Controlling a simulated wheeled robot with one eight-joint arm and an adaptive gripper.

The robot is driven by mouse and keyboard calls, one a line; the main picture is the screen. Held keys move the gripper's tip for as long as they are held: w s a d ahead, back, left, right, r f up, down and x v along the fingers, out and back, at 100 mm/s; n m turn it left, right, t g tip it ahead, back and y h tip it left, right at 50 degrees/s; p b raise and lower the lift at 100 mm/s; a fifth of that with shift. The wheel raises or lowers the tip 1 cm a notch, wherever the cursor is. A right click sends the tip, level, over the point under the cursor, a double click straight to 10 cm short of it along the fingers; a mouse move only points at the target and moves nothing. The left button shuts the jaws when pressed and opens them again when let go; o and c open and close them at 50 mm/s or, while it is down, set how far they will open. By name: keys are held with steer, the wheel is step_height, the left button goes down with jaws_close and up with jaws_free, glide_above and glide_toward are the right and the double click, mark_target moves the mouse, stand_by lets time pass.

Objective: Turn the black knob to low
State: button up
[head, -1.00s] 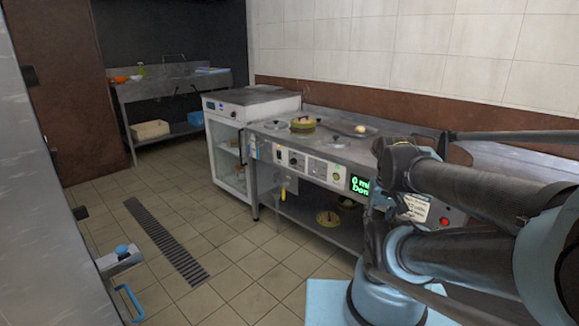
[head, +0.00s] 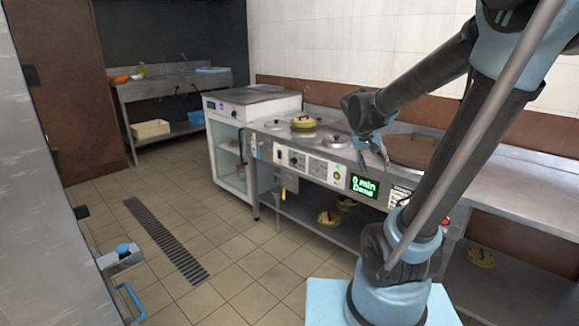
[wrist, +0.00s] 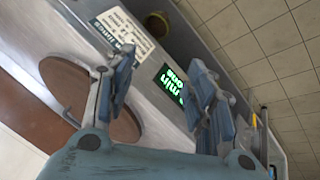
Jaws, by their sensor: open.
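The black knob (head: 294,161) is a small dark round shape on a pale plate, left of the display on the stove's front panel. It is too small in the head view to read its setting. My gripper (head: 374,166) is open and empty, fingers pointing down, in front of the counter's front edge. It is to the right of the knob and apart from it, close to the green-lit display (head: 363,186). In the wrist view my open fingers (wrist: 165,72) have the display (wrist: 171,84) between them. I cannot make out the knob there.
A white cabinet (head: 228,160) stands to the left. A red button (head: 446,221) is on the front panel. The tiled floor (head: 245,265) in front is open, with a drain grate (head: 165,240).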

steer(key=w+a+f+m+t+h, duration=0.1)
steer(key=w+a, duration=0.5)
steer(key=w, duration=0.3)
steer(key=w+a+f+t+h, duration=0.1)
steer(key=w+a+t+h, duration=0.1)
steer(key=w+a, duration=0.5)
steer(key=w+a+f+m+t+h, duration=0.1)
steer(key=w+a, duration=0.3)
steer(key=w, duration=0.7)
steer(key=w+a+f+t+h, duration=0.1)
steer(key=w+a+f+t, duration=0.1)
steer(key=w+a+f, duration=0.3)
steer(key=w+a+f+t, duration=0.1)
steer(key=a+f+t, duration=0.15)
steer(key=a, duration=0.55)
steer(key=m+t, duration=0.1)
steer(key=t, duration=0.2)
glide_toward(292, 161)
steer(key=shift+h, duration=0.4)
steer(key=x, duration=0.8)
steer(key=shift+w+a+f, duration=0.1)
steer(key=shift+a+f, duration=0.05)
steer(key=shift+f, duration=0.15)
steer(key=shift+c, duration=0.4)
steer(key=c, duration=1)
